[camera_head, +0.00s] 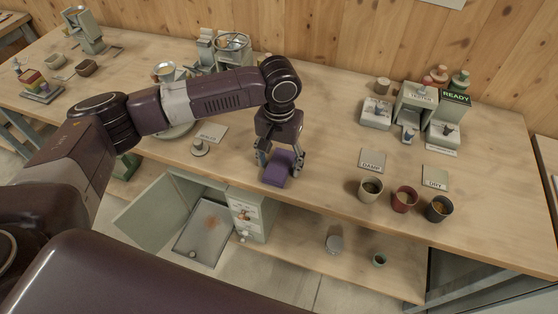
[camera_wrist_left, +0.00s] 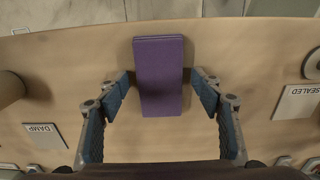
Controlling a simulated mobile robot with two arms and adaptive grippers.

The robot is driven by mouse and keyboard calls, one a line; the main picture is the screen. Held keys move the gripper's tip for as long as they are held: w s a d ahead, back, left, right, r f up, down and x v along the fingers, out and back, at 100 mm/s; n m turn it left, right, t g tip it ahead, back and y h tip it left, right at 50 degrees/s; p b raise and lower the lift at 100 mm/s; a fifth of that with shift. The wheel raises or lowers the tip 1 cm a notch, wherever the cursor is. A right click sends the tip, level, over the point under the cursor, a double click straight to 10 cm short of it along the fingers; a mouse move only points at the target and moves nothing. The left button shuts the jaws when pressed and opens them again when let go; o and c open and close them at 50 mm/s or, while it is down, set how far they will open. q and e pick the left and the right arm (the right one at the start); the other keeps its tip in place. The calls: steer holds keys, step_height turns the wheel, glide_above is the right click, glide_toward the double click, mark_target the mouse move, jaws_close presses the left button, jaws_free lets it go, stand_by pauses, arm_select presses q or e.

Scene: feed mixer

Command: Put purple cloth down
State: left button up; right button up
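The purple cloth (camera_head: 277,169) is a folded block near the front edge of the wooden table, and it appears to rest on the tabletop. In the left wrist view the cloth (camera_wrist_left: 159,76) lies between the fingertips of my left gripper (camera_wrist_left: 160,92), with a gap on each side. In the head view my left gripper (camera_head: 280,160) points down over the cloth, its fingers spread to either side. It is open and holds nothing. My right gripper is not in view.
On the table (camera_head: 330,130), a DAMP card (camera_head: 372,158), a DRY card (camera_head: 435,178) and three cups (camera_head: 404,200) stand to the right. A SEALED card (camera_head: 211,133) and a small grey weight-like object (camera_head: 200,147) are left. Below is an open cabinet door (camera_head: 150,212).

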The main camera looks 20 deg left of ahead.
mark_target(280, 164)
arm_select(q)
steer(key=shift+r, duration=0.25)
step_height(280, 164, up, 12)
steer(key=b, duration=0.1)
steer(key=shift+b, duration=0.3)
steer(key=shift+f, duration=0.1)
stand_by(0.3)
